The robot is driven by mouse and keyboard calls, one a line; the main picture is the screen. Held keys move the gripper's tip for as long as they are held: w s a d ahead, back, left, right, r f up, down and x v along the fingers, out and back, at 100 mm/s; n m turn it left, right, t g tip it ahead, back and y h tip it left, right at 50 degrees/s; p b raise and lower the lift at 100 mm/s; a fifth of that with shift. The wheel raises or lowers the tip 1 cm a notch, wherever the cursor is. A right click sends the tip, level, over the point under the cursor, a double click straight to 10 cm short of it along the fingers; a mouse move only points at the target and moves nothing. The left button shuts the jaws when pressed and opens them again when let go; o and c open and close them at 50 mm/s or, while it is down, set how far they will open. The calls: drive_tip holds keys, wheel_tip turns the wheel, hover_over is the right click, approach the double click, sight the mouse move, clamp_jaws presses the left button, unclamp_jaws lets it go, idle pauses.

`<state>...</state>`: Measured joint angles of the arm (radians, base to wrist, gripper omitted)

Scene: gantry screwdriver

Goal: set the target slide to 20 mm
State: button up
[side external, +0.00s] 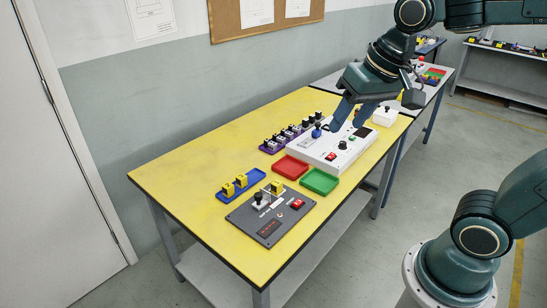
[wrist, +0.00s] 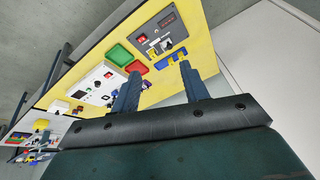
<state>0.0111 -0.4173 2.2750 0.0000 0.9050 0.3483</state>
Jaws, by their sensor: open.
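A white control panel (side external: 322,158) lies on the yellow table. It carries a blue knob (side external: 317,131) near its left edge, beside a small grey-blue plate (side external: 309,142), plus a black knob (side external: 343,145) and a red switch (side external: 330,156). I cannot tell for sure which part is the target slide, and no scale marks are readable. My gripper (side external: 350,120) is open above the panel's far part, its fingers apart and empty. In the wrist view my gripper (wrist: 160,68) shows two spread fingers, and the white panel (wrist: 85,94) is partly hidden behind one finger.
A red tray (side external: 290,167) and a green tray (side external: 319,182) sit in front of the panel. A dark grey panel (side external: 268,233) and a blue rack (side external: 225,195) with yellow blocks are nearer. A purple rack (side external: 272,147) stands left. The table's left end (side external: 175,177) is clear.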

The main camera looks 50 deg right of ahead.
drive_tip(key=w+f+m+g, duration=0.1)
drive_tip(key=w+m, duration=0.2)
drive_tip(key=w, duration=0.4)
drive_tip(key=m+g, duration=0.3)
drive_tip(key=m, duration=0.8)
hover_over(258, 194)
wheel_tip(258, 194, down, 20)
drive_tip(key=shift+r, duration=0.25)
wheel_tip(258, 194, down, 14)
drive_tip(key=shift+r, duration=0.1)
drive_tip(key=shift+c, duration=0.3)
